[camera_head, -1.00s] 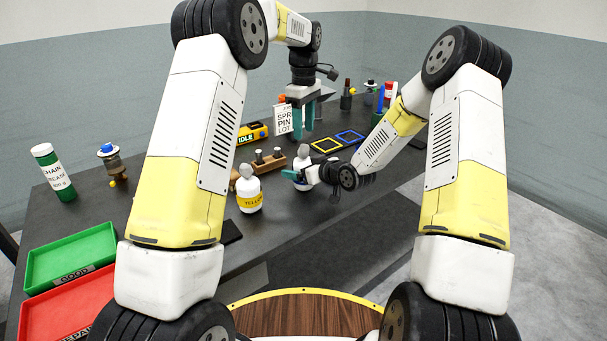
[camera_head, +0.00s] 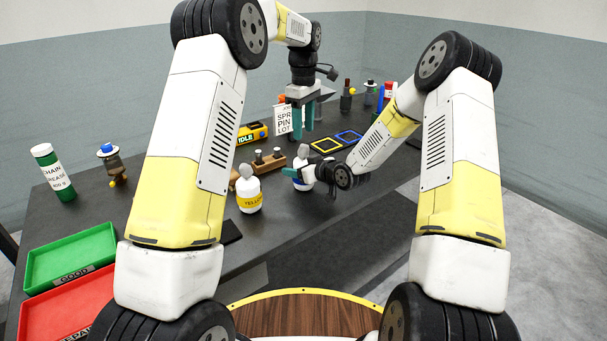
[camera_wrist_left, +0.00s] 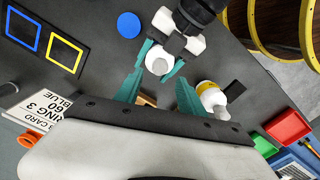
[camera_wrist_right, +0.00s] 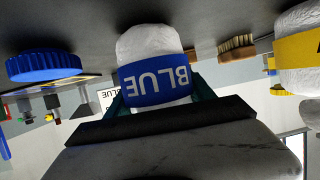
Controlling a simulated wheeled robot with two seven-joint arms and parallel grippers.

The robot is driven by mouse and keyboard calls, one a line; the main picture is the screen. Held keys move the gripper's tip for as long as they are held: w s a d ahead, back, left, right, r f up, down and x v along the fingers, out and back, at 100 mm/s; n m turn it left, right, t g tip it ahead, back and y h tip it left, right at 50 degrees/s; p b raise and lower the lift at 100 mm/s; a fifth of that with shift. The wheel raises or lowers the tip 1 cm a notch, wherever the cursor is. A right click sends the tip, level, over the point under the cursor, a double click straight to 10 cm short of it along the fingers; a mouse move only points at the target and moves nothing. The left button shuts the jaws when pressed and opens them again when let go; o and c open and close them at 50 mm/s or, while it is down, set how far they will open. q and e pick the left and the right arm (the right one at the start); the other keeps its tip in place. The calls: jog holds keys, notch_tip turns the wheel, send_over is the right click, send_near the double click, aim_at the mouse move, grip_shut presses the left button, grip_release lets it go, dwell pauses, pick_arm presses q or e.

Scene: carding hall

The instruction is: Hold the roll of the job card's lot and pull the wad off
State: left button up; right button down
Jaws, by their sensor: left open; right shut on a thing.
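The blue-banded white roll (camera_head: 302,182) stands on the dark table; its band reads BLUE in the right wrist view (camera_wrist_right: 158,78). My right gripper (camera_head: 291,173) is shut on it, with teal fingers around its sides. A pale rounded wad (camera_head: 303,150) tops the roll, seen from above in the left wrist view (camera_wrist_left: 159,66). My left gripper (camera_head: 303,124) is open and empty, above and behind the roll. The job card (camera_wrist_left: 42,112) shows BLUE in the left wrist view. A yellow-banded roll (camera_head: 249,197) with a grey wad stands to the left.
Yellow (camera_head: 327,145) and blue (camera_head: 349,137) square frames lie farther back. An IDLE device (camera_head: 252,132), a grease bottle (camera_head: 54,173), a green tray (camera_head: 31,272) and a red tray (camera_head: 28,318) are also on the table.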

aim_at(304, 145)
pick_arm(q)
jog(key=shift+o, duration=0.4)
notch_tip(304, 145, up, 3)
jog(key=m, duration=0.5)
jog(key=shift+f, duration=0.1)
notch_tip(304, 145, down, 10)
jog(key=m, duration=0.3)
jog(key=shift+s+f+m, duration=0.1)
jog(key=shift+f+m, duration=0.05)
jog(key=shift+m, duration=0.15)
grip_shut()
jog(key=shift+r, duration=0.3)
jog(key=shift+r, duration=0.9)
